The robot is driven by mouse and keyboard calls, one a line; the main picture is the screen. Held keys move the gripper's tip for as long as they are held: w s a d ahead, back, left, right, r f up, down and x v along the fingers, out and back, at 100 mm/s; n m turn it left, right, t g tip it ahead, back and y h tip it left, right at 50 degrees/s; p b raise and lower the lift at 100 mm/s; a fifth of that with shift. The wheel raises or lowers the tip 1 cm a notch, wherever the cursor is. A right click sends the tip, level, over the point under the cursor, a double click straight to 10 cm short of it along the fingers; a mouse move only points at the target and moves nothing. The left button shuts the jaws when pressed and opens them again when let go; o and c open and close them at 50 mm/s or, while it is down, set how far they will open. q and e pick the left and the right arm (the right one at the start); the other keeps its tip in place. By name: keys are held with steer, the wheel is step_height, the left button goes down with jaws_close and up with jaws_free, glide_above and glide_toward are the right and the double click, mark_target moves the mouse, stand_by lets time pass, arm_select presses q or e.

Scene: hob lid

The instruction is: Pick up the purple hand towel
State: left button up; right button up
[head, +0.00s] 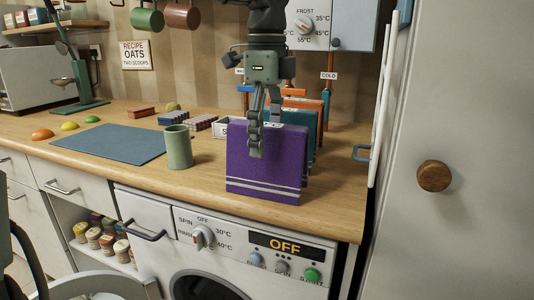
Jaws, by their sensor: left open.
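The purple hand towel (280,165) stands upright on the wooden counter, near its front edge above the washing machine. It has pale stripes near its bottom. My left gripper (260,138) comes down from above at the towel's top edge. One finger hangs in front of the towel's near face; the other is partly hidden near the top edge, so I cannot tell whether they touch it. The gripper is open. My right gripper does not show.
Teal (301,116) and orange (305,103) towels stand close behind the purple one. A green mug (179,149) stands left of it, beside a blue mat (110,143). A white door (455,110) with a wooden knob bounds the right.

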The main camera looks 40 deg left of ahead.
arm_select(q)
step_height(320, 180, down, 2)
steer(key=shift+f, duration=0.1)
steer(key=shift+c, duration=0.2)
steer(key=shift+w, duration=0.1)
steer(key=c, duration=1.3)
steer(key=shift+r, duration=0.2)
steer(key=shift+c, duration=0.2)
